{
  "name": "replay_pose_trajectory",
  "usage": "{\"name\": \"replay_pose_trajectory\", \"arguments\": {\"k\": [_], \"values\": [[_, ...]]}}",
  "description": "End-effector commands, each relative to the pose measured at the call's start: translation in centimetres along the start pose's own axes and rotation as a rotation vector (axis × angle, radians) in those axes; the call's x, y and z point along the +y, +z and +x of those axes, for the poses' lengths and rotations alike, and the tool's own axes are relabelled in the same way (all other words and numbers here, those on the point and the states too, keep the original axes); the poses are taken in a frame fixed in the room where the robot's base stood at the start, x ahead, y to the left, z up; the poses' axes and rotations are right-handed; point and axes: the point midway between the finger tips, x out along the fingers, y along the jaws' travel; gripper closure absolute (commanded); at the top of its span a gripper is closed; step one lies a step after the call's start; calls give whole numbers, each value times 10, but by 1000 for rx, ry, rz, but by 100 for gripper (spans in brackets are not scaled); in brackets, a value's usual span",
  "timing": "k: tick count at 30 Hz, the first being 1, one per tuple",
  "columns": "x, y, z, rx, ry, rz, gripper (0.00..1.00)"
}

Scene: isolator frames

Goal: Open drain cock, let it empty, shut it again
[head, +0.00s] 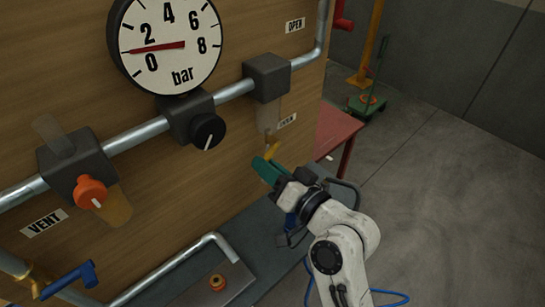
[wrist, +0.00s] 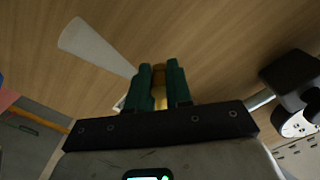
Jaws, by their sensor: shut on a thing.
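A yellow drain cock lever (head: 272,150) shows below a clear bowl (head: 267,114), which hangs under a dark block (head: 266,77) on the pipe. A small label (head: 287,121), hard to read, is beside the bowl. My gripper (head: 266,168) reaches up to the lever from the lower right, its green fingers close together. In the wrist view, my gripper (wrist: 160,85) is shut on a brass-yellow piece (wrist: 159,90), apparently the cock's lever. A pale tapered shape (wrist: 95,45) runs up and left from the fingers. I cannot tell whether fluid is flowing.
A gauge (head: 165,45) reads between 0 and 2 bar. A black knob (head: 208,131) and an orange vent knob (head: 90,192) stick out from the panel. A blue-handled valve (head: 68,279) is at the lower left. A red table (head: 337,125) stands behind my gripper; the floor to the right is open.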

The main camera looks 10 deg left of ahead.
Motion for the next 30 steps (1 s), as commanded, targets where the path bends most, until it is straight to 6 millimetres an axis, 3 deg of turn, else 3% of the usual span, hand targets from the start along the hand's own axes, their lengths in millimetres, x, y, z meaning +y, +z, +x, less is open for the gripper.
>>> {"name": "replay_pose_trajectory", "arguments": {"k": [1,18,30], "values": [[-10,-4,1,-3,-7,42,100],[-31,-17,1,0,-8,535,100],[-34,-23,1,5,-9,699,100]]}}
